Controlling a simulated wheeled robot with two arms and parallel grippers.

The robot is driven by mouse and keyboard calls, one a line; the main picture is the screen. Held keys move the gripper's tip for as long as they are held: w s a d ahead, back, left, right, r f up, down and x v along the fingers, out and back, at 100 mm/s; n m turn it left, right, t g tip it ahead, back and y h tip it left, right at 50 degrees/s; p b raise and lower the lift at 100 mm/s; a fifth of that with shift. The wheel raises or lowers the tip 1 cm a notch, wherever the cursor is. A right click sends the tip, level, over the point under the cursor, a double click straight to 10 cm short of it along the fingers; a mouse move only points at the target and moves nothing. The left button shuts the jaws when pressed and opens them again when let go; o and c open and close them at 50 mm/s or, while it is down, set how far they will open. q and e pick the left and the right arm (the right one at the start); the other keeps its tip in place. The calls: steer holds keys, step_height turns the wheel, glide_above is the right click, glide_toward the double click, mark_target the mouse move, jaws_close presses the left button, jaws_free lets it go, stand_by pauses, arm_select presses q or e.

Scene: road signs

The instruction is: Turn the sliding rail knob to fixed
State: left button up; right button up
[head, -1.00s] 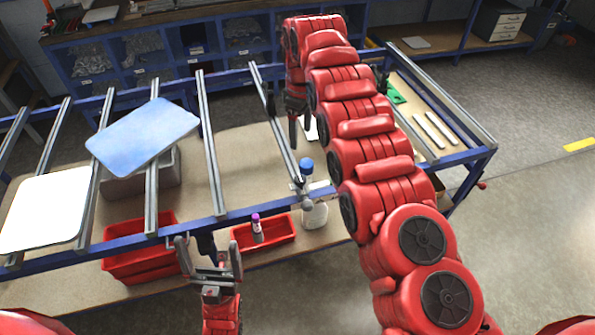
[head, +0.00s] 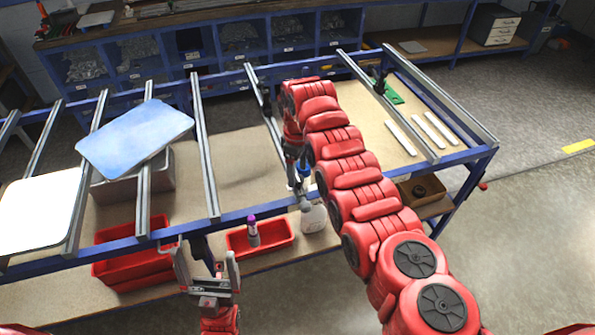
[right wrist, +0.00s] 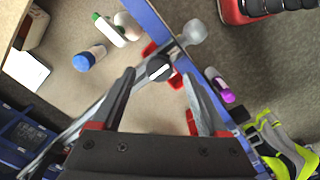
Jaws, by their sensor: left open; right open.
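The sliding rail (head: 262,95) crosses the blue frame; in the right wrist view its grey bar (right wrist: 85,110) runs diagonally. The small round black knob (right wrist: 158,68) with a white mark sits on the rail near a grey rounded end piece (right wrist: 195,31). My right gripper (right wrist: 160,76) is open, with one finger on either side of the knob in that view; contact cannot be told. In the head view my right gripper (head: 297,168) is over the rail's near end, and the knob is not clearly visible. My left gripper (head: 206,262) is open and empty before the frame's front edge.
A blue panel (head: 136,138) and a white panel (head: 38,210) lie on the rails at left. Red bins (head: 125,270) stand on the lower shelf. A purple-capped bottle (head: 252,232) and a white bottle (head: 313,218) stand near the front.

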steer(key=shift+f, duration=1.05)
jaws_close()
